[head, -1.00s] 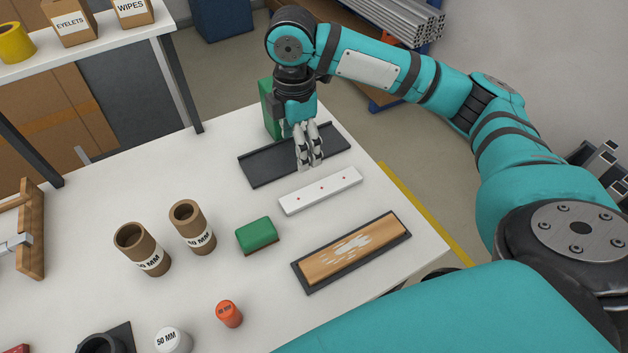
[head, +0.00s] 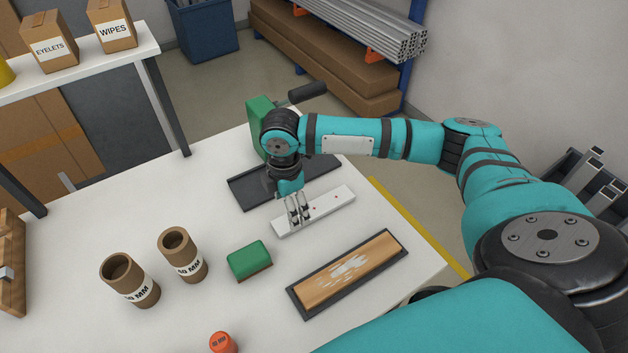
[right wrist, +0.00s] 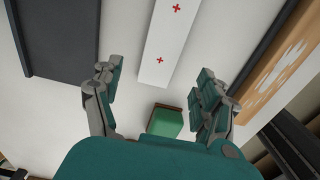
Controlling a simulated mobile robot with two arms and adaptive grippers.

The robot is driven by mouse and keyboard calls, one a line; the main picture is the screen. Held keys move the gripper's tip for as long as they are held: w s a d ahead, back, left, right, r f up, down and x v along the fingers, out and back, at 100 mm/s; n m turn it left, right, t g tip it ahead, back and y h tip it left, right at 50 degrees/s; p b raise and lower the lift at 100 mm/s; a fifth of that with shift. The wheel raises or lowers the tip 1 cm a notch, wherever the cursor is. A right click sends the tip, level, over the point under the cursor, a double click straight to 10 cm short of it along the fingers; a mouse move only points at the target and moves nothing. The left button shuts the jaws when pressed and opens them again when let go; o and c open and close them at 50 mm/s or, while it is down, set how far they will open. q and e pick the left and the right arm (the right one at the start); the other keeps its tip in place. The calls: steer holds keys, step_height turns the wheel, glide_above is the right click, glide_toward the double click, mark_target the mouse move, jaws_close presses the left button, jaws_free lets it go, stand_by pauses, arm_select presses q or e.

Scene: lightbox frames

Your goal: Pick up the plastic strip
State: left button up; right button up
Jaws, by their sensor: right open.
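The plastic strip (head: 333,204) is a long white bar with small red marks, lying flat on the white table. It also shows in the right wrist view (right wrist: 167,38), running up from the middle to the top edge. My right gripper (head: 299,216) is over the strip's left part in the head view, covering some of it. In the right wrist view its fingers (right wrist: 158,75) are spread apart and empty, with the strip's near end between and ahead of them. Contact with the strip cannot be told. My left gripper is not in view.
A black tray (head: 245,193) lies behind the strip, with a green box (head: 259,122) beyond. A green block (head: 249,260) and a dark-framed wooden board (head: 318,294) lie in front. Brown tubes (head: 183,254) stand left. The table's right edge is near.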

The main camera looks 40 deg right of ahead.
mark_target(314, 210)
steer(key=shift+f, duration=0.35)
steer(key=f, duration=0.2)
steer(key=f+p, duration=0.1)
steer(key=f, duration=0.1)
steer(key=shift+d+f, duration=0.2)
steer(key=shift+f, duration=0.05)
steer(key=c, duration=1.3)
steer(key=shift+r, duration=0.1)
